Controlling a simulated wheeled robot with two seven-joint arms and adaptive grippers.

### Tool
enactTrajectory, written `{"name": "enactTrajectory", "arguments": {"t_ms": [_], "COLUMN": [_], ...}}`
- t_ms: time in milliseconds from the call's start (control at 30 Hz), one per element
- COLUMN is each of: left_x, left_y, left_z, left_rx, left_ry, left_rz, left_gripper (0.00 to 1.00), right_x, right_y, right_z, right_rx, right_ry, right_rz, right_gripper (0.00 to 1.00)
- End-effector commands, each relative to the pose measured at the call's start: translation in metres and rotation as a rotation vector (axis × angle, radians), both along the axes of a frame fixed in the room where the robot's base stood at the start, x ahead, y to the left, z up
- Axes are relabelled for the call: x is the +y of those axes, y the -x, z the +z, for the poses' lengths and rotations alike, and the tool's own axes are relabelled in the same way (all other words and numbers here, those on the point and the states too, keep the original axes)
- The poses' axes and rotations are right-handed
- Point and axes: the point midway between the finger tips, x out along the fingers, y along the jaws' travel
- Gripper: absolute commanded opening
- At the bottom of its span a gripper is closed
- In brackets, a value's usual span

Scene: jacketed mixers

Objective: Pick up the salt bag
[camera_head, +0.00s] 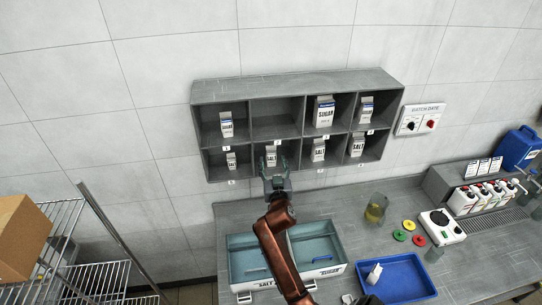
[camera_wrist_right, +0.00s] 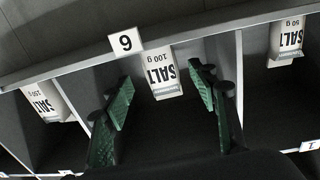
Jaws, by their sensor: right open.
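Several white salt bags stand in the lower row of a grey wall shelf (camera_head: 262,86). One salt bag (camera_head: 271,154) is in the second lower compartment from the left in the head view. It is seen upside down in the right wrist view (camera_wrist_right: 160,72), marked 100 g. My right gripper (camera_head: 274,168) is in front of that compartment, its green-padded fingers (camera_wrist_right: 162,98) open, one to each side of the bag's image, not closed on it. Other salt bags (camera_head: 231,161) (camera_head: 318,150) (camera_head: 357,146) stand in neighbouring compartments. My left gripper is not in view.
Upright dividers and the shelf edge bound the compartment closely. Sugar bags (camera_head: 325,111) stand in the upper row; one upper compartment (camera_head: 277,118) is empty.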

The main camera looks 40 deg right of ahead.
Motion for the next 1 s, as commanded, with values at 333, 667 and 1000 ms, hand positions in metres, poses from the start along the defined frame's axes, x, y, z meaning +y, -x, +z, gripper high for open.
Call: {"name": "enactTrajectory", "arguments": {"t_ms": [333, 667, 1000], "left_x": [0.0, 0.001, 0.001], "left_y": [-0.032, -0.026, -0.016], "left_z": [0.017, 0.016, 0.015], "left_rx": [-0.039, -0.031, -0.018], "left_ry": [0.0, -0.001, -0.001], "left_rz": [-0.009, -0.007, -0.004], "left_gripper": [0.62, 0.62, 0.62], "right_x": [-0.021, -0.021, -0.021], "right_y": [-0.034, -0.034, -0.034], "right_z": [0.002, 0.001, 0.001], "right_rx": [0.001, 0.001, 0.001], "right_ry": [0.001, 0.001, 0.001], "right_rz": [0.0, 0.0, 0.0], "right_gripper": [0.53, 0.46, 0.22]}}
